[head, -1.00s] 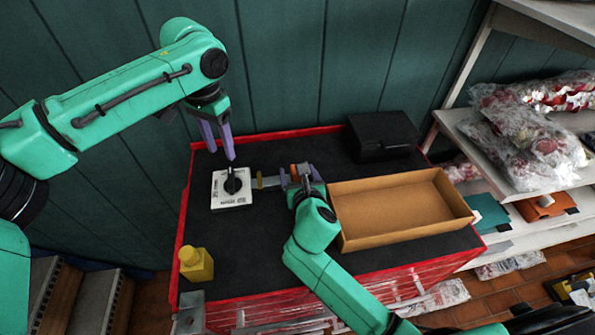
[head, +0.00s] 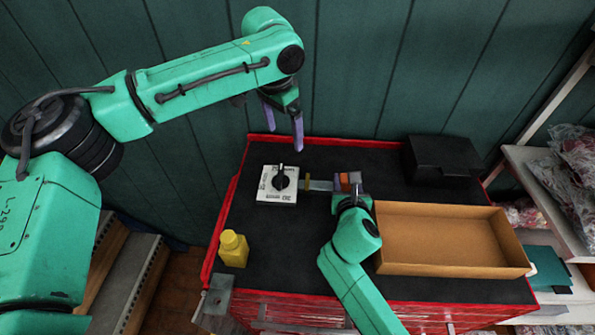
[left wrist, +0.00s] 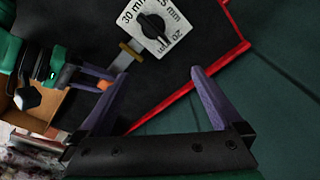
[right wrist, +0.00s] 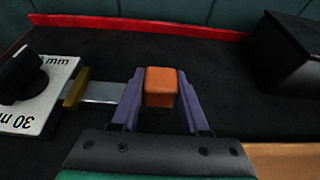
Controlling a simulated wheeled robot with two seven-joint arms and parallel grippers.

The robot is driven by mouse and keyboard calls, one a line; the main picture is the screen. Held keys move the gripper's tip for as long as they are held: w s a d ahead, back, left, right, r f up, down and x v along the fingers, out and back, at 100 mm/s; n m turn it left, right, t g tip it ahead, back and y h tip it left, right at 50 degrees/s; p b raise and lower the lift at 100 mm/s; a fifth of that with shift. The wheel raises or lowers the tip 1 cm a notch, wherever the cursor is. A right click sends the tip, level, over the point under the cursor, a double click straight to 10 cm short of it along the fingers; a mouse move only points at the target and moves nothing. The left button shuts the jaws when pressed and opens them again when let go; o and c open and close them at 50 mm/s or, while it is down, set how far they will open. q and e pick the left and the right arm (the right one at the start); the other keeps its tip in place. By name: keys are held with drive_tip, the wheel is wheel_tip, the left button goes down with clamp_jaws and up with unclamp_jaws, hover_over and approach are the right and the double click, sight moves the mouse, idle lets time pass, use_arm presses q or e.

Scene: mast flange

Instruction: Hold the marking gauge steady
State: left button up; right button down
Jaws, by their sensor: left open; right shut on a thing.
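The marking gauge shows in the right wrist view as an orange block (right wrist: 160,86), a flat steel bar (right wrist: 103,92) and a brass piece (right wrist: 76,87). My right gripper (right wrist: 157,78) is shut on the orange block, its fingers on either side. The brass piece is at the edge of a white plate (head: 266,194) with a black knob (head: 280,182) and millimetre markings; I cannot tell whether they touch. The plate also shows in the left wrist view (left wrist: 133,28). My left gripper (head: 283,128) is open and empty, above the mat's back edge, behind the plate.
A yellow bottle (head: 233,250) stands at the front left of the red-edged black worktop (head: 300,240). An open cardboard tray (head: 450,266) lies at the right, with a black box (head: 443,158) behind it. Shelves (head: 545,180) stand further right.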

use_arm(q)
drive_tip(key=w+d+r+m+t+h, duration=0.3)
drive_tip(key=w+d+r+m+t, duration=0.15)
drive_tip(key=w+r, duration=0.4)
drive_tip(key=w+d+r+m+t+h, duration=0.15)
drive_tip(key=r+m+t+h, duration=0.3)
drive_tip(key=r+m, duration=0.55)
drive_tip(key=d+r+m+t+h, duration=0.2)
drive_tip(key=r+m+t+h, duration=0.3)
drive_tip(key=r, duration=0.9)
drive_tip(key=m+g+y, duration=0.9)
drive_tip(key=m+g, duration=0.6)
drive_tip(key=m, duration=1.1)
approach(279, 173)
drive_tip(key=x, duration=0.9)
drive_tip(key=shift+f, duration=0.1)
drive_tip(key=c, duration=1.1)
drive_tip(key=shift+o, duration=0.2)
